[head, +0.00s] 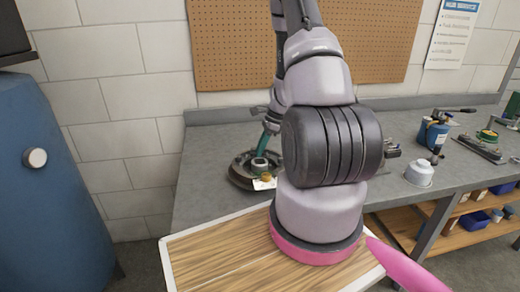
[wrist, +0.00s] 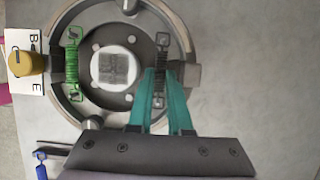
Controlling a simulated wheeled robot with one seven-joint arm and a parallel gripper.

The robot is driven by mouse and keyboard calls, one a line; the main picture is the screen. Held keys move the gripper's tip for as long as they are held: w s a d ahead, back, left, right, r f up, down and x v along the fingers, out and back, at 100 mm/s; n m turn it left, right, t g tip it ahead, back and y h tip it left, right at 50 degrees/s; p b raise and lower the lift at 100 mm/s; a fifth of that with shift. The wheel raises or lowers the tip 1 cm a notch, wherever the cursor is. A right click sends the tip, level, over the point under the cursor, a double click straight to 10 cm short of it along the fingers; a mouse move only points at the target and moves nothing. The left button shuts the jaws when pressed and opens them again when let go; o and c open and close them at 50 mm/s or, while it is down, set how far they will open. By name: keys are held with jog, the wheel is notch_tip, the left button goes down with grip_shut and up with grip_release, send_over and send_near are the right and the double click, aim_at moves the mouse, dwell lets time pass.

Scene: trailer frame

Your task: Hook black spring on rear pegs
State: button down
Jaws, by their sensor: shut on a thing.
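The trailer frame is a round dark ring-shaped fixture (wrist: 113,108) on the grey bench, with a white round hub (wrist: 113,67) at its centre. A green spring (wrist: 74,65) spans its left side in the wrist view. The black spring (wrist: 161,58) lies upright in the picture along the right side of the hub. My gripper (wrist: 161,75) has its teal fingers shut on the black spring at its middle. The spring's hooked ends show above and below the fingertips; whether they sit on pegs I cannot tell. In the head view my gripper (head: 268,136) is over the fixture (head: 240,178).
A yellow knob (wrist: 26,61) on a white lettered card (wrist: 22,84) stands left of the fixture. A blue-handled tool (wrist: 41,168) lies lower left. In the head view, a white cup-like part (head: 419,173) and a blue vise-like tool (head: 435,133) stand to the right.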

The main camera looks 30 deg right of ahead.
jog(key=c, duration=0.8)
grip_release()
jog(key=shift+c, duration=1.4)
jog(key=shift+r, duration=0.1)
jog(key=shift+r, duration=3.4)
